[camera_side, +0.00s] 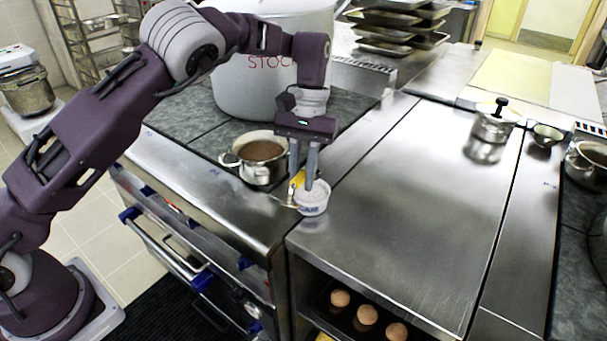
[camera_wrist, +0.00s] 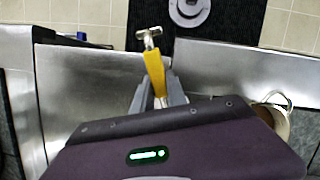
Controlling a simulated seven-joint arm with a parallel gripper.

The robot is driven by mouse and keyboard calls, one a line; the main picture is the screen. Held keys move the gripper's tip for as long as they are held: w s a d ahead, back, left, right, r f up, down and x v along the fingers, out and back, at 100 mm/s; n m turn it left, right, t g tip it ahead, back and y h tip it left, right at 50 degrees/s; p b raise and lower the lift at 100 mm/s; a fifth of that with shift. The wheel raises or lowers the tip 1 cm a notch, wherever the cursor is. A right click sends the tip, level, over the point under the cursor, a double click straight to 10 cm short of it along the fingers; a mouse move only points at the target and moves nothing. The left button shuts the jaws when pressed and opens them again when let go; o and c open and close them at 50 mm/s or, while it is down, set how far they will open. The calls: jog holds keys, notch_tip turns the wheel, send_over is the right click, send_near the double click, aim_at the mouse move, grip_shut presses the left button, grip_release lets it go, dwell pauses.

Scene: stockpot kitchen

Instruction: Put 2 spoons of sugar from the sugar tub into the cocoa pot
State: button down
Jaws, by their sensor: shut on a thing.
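My gripper (camera_side: 303,180) points down in the side view, its fingers shut on a yellow-handled spoon (camera_side: 298,179). In the wrist view the spoon's yellow handle (camera_wrist: 154,72) lies between the fingers, with a small metal end at its top. The spoon's bowl is not clear in either view. The white sugar tub (camera_side: 313,198) stands on the steel counter right beside the fingertips; I cannot tell whether they touch. The cocoa pot (camera_side: 262,152), a metal pot with brown liquid, stands to the left on the stove top; its edge also shows in the wrist view (camera_wrist: 274,118).
A large stockpot (camera_side: 265,75) stands behind the cocoa pot. A lidded steel pot (camera_side: 494,125) and a small cup (camera_side: 546,136) stand at the right. Eggs (camera_side: 367,315) lie on a shelf below. The middle of the steel counter (camera_side: 415,200) is clear.

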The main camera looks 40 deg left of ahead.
jog(key=shift+f, duration=3.7)
jog(key=shift+w, duration=0.15)
jog(key=shift+w+a, duration=0.2)
jog(key=shift+w, duration=0.25)
jog(key=shift+r, duration=0.1)
jog(key=shift+t, duration=0.4)
jog(key=r, duration=0.1)
jog(key=s+r, duration=0.1)
jog(key=r, duration=0.2)
jog(key=shift+s+d+r, duration=0.35)
jog(key=shift+s+r+t+y, duration=0.15)
jog(key=shift+t+y, duration=0.15)
jog(key=shift+t, duration=0.3)
jog(key=shift+s+r+t+y, duration=0.15)
jog(key=shift+t+y, duration=0.15)
jog(key=shift+t, duration=0.3)
jog(key=shift+f, duration=0.1)
